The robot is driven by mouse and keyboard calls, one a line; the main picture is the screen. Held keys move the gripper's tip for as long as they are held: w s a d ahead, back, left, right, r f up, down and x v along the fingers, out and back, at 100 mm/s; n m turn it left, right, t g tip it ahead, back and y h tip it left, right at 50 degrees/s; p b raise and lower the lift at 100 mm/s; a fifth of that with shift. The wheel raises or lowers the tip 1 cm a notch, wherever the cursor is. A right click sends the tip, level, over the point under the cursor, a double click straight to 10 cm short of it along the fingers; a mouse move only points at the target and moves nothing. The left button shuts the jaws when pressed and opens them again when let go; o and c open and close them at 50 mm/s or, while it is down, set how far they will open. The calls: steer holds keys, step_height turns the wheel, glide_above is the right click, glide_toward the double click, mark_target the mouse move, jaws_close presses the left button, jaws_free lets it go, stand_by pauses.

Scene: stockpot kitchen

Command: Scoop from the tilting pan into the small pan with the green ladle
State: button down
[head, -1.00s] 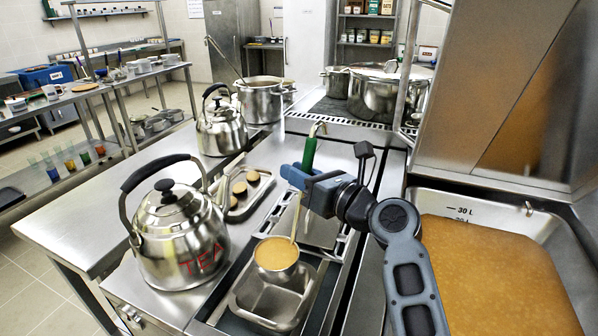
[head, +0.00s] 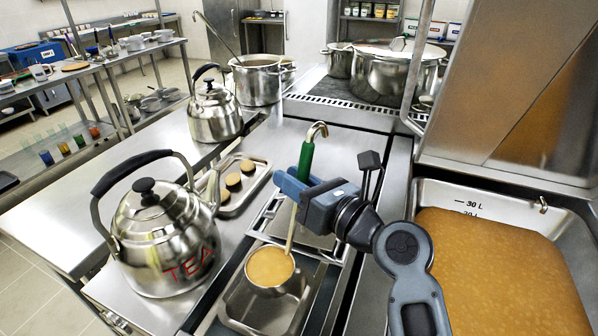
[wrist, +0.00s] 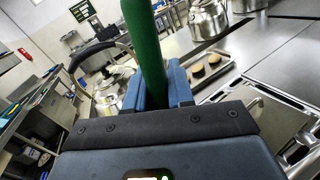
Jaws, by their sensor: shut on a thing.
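My gripper (head: 305,192) is shut on the green handle of the ladle (head: 307,160); the handle also stands between the jaws in the wrist view (wrist: 148,50). The ladle is near upright, hook end up. Its steel bowl, full of orange-brown liquid (head: 270,267), hangs over the small steel pan (head: 236,302) and hides part of it. The part of the small pan's inside that I see looks bare. The tilting pan (head: 544,208) at the right holds a wide pool of the same orange-brown liquid, below its 30 L mark.
A large TEA kettle (head: 160,235) stands close left of the small pan. A second kettle (head: 213,115) and a tray with round items (head: 262,170) lie behind. Stockpots (head: 385,75) stand at the back. The tilting pan's raised steel lid (head: 500,80) rises at the right.

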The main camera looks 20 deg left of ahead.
steer(key=s+a+n+b, duration=0.4)
steer(key=s+n, duration=0.1)
steer(key=s, duration=0.2)
steer(key=s+a+n+b, duration=0.4)
steer(key=s+n, duration=0.2)
steer(key=s, duration=0.2)
steer(key=s+a+f+n+b, duration=0.6)
steer(key=s+f+n, duration=0.5)
steer(key=f, duration=0.2)
steer(key=shift+s+f, duration=0.2)
stand_by(1.8)
steer(key=shift+r, duration=0.15)
stand_by(2.9)
